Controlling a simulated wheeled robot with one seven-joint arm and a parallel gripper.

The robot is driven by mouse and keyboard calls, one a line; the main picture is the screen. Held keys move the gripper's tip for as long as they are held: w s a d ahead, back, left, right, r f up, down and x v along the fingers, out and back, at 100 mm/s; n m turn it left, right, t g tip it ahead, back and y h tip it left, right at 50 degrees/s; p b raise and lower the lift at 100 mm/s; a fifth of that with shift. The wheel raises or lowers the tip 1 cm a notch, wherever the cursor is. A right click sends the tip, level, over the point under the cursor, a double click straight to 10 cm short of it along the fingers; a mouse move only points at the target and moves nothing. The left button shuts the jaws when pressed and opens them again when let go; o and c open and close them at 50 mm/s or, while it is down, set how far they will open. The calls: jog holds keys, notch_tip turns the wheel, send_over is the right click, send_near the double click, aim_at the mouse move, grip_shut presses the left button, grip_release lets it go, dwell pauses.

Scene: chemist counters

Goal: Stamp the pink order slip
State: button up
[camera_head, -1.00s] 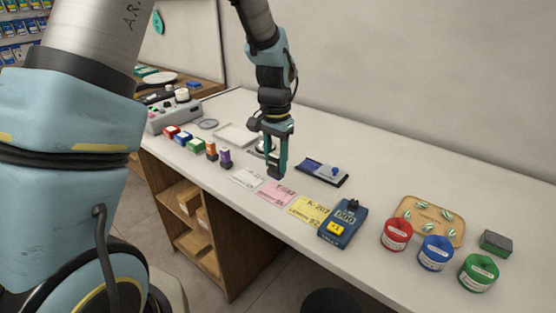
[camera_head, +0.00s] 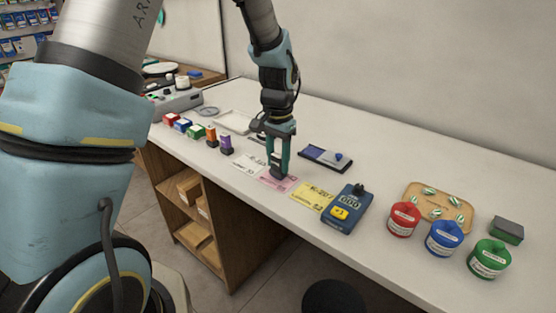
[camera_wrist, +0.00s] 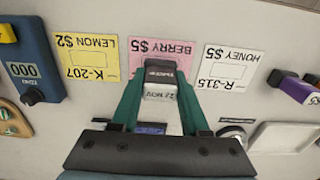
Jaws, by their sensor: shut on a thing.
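The pink order slip (camera_head: 268,184), marked BERRY $5, lies on the counter between a white slip (camera_head: 247,162) and a yellow slip (camera_head: 312,198). It also shows in the wrist view (camera_wrist: 136,48), partly hidden by the stamp and fingers. My gripper (camera_head: 278,168) is shut on a small dark stamp (camera_wrist: 160,66) with a pale label. The stamp is upright over the far part of the pink slip; I cannot tell whether it touches the paper.
A blue counter device (camera_head: 345,210) stands right of the yellow slip. Red (camera_head: 404,218), blue (camera_head: 445,238) and green (camera_head: 489,259) pots stand farther right, by a wooden tray (camera_head: 420,204). Small coloured stamps, including a purple one (camera_head: 227,145), line the left front edge.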

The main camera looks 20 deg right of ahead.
jog(key=shift+f, duration=0.6)
dwell(1.6)
jog(key=shift+r, duration=0.1)
jog(key=shift+r+p, duration=2.5)
jog(key=shift+r, duration=1)
